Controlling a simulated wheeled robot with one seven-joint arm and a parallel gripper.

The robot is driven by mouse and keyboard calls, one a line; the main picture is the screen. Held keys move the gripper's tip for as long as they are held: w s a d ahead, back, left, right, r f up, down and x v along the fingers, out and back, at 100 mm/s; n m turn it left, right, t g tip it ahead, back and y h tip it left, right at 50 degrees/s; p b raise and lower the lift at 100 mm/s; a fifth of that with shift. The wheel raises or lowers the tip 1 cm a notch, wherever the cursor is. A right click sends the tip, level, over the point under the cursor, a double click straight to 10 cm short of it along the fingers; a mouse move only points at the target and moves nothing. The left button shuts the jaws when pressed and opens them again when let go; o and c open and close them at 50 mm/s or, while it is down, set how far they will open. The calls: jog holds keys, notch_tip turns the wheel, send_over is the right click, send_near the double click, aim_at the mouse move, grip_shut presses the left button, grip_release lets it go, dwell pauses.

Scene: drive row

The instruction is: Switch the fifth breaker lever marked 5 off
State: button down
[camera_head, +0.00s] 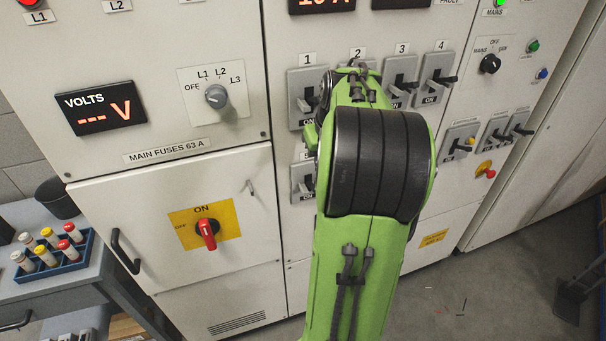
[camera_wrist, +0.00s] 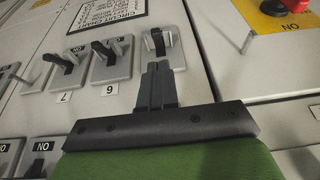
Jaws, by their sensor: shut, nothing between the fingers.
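Breaker 5 (camera_wrist: 178,50) is a grey plate with a dark lever (camera_wrist: 157,42), at the top middle of the wrist view, which is upside down. Its number is hidden there; I place it beside the breaker marked 6. In the head view, breaker 5 (camera_head: 296,190) is partly covered by my green arm. My gripper (camera_wrist: 157,68) is shut and empty, its fingertips close to the lever of breaker 5. Contact cannot be told. The lever's position is hard to read. My arm hides the gripper in the head view.
Breakers 6 (camera_wrist: 120,66) and 7 (camera_wrist: 75,75) stand beside it. Breaker 1 (camera_head: 295,88) and its row are above. A red rotary switch (camera_head: 207,232) on a yellow plate is to the left. A trolley (camera_head: 75,262) with a blue tray stands at the left.

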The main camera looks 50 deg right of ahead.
aim_at(312, 187)
jog(key=b+x, duration=0.1)
jog(key=x, duration=0.9)
jog(key=shift+w+f, duration=0.1)
jog(key=shift+w, duration=0.15)
